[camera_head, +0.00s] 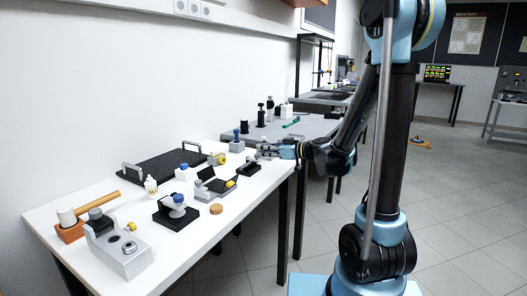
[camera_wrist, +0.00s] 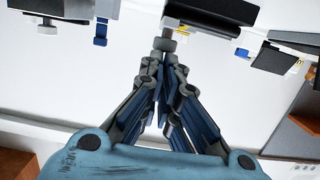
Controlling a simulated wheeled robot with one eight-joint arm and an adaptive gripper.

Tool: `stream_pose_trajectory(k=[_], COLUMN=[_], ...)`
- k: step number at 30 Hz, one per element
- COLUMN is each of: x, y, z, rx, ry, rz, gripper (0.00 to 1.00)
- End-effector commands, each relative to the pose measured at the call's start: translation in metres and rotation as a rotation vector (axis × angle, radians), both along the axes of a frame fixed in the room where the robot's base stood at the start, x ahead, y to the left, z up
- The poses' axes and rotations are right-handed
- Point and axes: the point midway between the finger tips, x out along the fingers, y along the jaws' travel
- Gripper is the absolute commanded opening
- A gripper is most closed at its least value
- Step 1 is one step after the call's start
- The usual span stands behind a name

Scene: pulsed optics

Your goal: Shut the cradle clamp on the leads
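My gripper (camera_head: 277,150) is at the back part of the white table, low over its right edge. In the wrist view its fingers (camera_wrist: 164,58) come together to a narrow tip and look shut. A small grey knob (camera_wrist: 166,44) on a short stem is right at the fingertips; I cannot tell whether they touch it. The stem leads to a black fixture (camera_wrist: 215,14) with a grey and yellow strip, perhaps the cradle clamp. No leads can be made out. A black cradle-like block (camera_head: 249,169) stands on the table just in front of my gripper.
Open floor lies to the right.

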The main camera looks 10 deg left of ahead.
Motion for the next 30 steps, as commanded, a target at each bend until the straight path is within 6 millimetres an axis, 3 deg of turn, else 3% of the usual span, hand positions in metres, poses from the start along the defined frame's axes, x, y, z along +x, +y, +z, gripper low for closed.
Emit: stream_pose_trajectory(k=[5, 17, 30], x=[-0.004, -0.016, -0.034], y=[-0.001, -0.003, -0.053], z=[0.006, 0.049, 0.025], rx=[-0.011, 0.000, 0.001], ry=[-0.003, -0.016, -0.016], rz=[0.004, 0.002, -0.003], gripper=[0.00, 0.00, 0.00])
